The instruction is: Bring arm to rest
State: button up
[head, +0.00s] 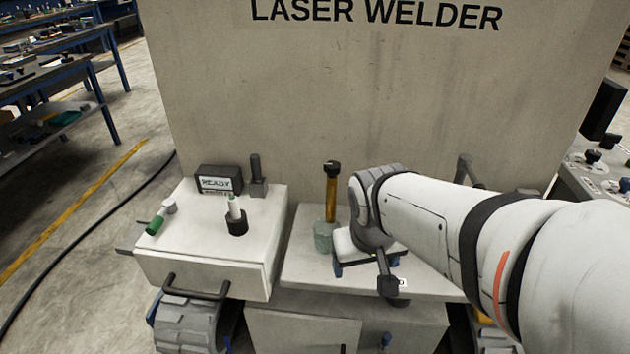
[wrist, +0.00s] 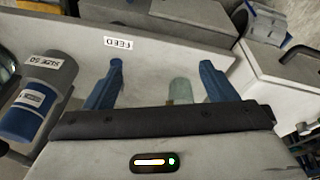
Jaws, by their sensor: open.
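My arm reaches in from the right in the head view and bends down at the wrist over the welder's front shelf (head: 305,262). My gripper (wrist: 162,72) shows in the wrist view with its two blue fingers apart. In the head view the wrist mostly hides the gripper; a blue part shows low beside it. A pale green cylinder (wrist: 180,91) appears between the fingers in the wrist view; I cannot tell how far off it is, and no finger visibly touches it. In the head view a mottled green cylinder (head: 323,238) stands just left of the wrist.
A yellow post with a black top (head: 332,185) rises by the green cylinder. The LASER WELDER panel (head: 370,90) stands behind. A labelled grey-and-blue cylinder (wrist: 38,97) is at left in the wrist view.

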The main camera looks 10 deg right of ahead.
jog(key=shift+s+a+f+g+y, duration=0.1)
jog(key=shift+s+a+g+y, duration=0.35)
jog(key=shift+s+a, duration=0.65)
jog(key=shift+s+d, duration=0.1)
